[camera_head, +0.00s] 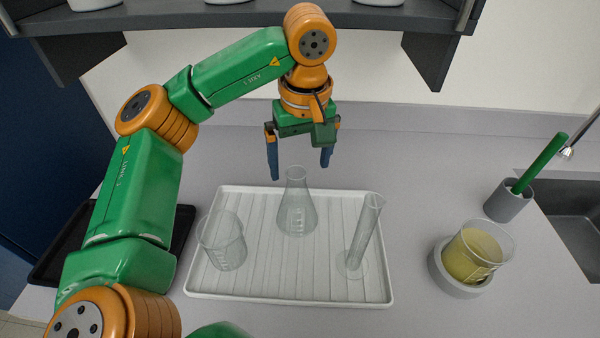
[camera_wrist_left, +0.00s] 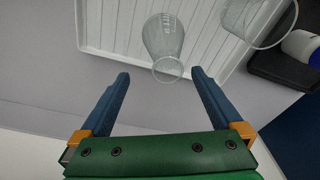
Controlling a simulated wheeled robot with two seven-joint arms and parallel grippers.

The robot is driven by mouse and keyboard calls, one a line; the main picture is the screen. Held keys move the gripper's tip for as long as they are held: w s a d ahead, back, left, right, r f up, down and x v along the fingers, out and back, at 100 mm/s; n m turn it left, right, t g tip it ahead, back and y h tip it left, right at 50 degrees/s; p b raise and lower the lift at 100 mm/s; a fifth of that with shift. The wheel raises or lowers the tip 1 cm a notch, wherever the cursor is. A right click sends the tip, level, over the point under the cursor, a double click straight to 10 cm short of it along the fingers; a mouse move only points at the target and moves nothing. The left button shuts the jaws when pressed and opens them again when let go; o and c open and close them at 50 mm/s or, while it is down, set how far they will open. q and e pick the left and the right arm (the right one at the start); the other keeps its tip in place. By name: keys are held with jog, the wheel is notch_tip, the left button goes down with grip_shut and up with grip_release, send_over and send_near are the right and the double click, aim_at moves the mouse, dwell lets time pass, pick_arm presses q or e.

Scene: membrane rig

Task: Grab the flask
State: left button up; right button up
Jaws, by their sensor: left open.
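The flask (camera_head: 297,207) is a clear conical glass flask standing upright on a white ribbed tray (camera_head: 318,298), at the tray's back middle. My left gripper (camera_head: 299,172) is open above and behind the flask, its two blue fingers pointing down. In the left wrist view the flask (camera_wrist_left: 164,45) lies beyond the fingertips of the gripper (camera_wrist_left: 162,76), with its round mouth toward the gap between them. The fingers do not appear to touch it. My right gripper is not seen.
On the tray, a glass beaker (camera_head: 222,243) stands left of the flask and a graduated cylinder (camera_head: 364,238) right of it. A beaker of yellow liquid (camera_head: 473,254) sits on a round grey base farther right. A grey cup (camera_head: 507,202) holds a green stick by the sink. A shelf (camera_head: 230,17) hangs above.

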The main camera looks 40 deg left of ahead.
aim_at(296, 189)
pick_arm(q)
jog(key=shift+w+a, duration=0.15)
jog(key=shift+w, duration=0.05)
jog(key=shift+s+f, duration=0.2)
jog(key=shift+f, duration=0.1)
jog(key=f+p, duration=0.1)
jog(key=f, duration=0.1)
jog(key=s+f+p, duration=0.1)
jog(key=f, duration=0.2)
jog(key=shift+s+f, duration=0.15)
jog(key=shift+s, duration=0.05)
jog(key=shift+w+a+f, duration=0.1)
jog(key=shift+w+f, duration=0.15)
jog(key=shift+f, duration=0.1)
jog(key=shift+s+r, duration=0.1)
jog(key=shift+s, duration=0.05)
jog(key=c, duration=1.5)
